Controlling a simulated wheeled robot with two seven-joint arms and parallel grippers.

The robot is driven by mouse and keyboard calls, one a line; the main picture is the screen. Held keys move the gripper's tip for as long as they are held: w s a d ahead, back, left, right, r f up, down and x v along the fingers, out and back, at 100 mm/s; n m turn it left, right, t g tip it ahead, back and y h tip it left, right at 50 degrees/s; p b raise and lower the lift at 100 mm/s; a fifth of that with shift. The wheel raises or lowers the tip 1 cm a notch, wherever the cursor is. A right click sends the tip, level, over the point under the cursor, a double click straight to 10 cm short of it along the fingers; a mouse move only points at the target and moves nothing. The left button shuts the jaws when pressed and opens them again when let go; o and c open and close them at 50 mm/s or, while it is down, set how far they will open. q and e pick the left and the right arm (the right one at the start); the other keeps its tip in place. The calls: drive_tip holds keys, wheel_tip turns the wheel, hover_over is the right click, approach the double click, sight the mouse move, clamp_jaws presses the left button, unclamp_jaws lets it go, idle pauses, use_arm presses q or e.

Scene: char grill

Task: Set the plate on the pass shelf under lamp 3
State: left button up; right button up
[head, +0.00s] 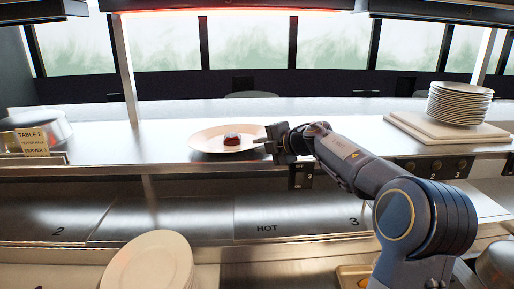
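The plate (207,144) is a pale round dish with a small dark red-brown food item (232,139) near its middle. It is level at the pass shelf (165,150), below a glowing heat lamp (230,11); I cannot tell whether its underside touches the shelf. My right gripper (264,143) reaches in from the right, its thin fingers at the plate's right rim and apparently shut on it. The wrist hides the shelf just right of the plate. The lamp's own number is not visible; a small "3" marks the shelf front (310,176) below the gripper. My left gripper is out of view.
A plate stack (459,103) stands on a board (422,127) at the shelf's right. A metal pan (45,128) and a "TABLE 2" ticket (31,140) are at the left. More plates (150,265) are below in front. A post (124,70) rises left of the plate.

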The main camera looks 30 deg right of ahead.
drive_tip(key=v, duration=1)
drive_tip(key=shift+b, duration=0.45)
wheel_tip(320, 180, up, 5)
drive_tip(key=s+a+m+t+h, duration=0.1)
drive_tip(key=s+m+t+h, duration=0.1)
drive_tip(key=m+t, duration=0.25)
drive_tip(key=s+d+f+m+h, duration=0.15)
drive_tip(key=s+m+h, duration=0.35)
drive_tip(key=m, duration=0.5)
drive_tip(key=s+a+f+m+g+y, duration=0.1)
drive_tip(key=s+a+f+m+g, duration=0.25)
drive_tip(key=s+f, duration=0.35)
drive_tip(key=s+a+f+m+g+y, duration=0.1)
drive_tip(key=s+a+f+m+g, duration=0.25)
drive_tip(key=f, duration=0.55)
drive_tip(key=s+a+f+g+y, duration=0.5)
drive_tip(key=s+a+f, duration=0.6)
drive_tip(key=a, duration=0.3)
drive_tip(key=shift+s+a+m, duration=0.2)
drive_tip(key=shift+s+m, duration=0.25)
drive_tip(key=shift+s, duration=0.4)
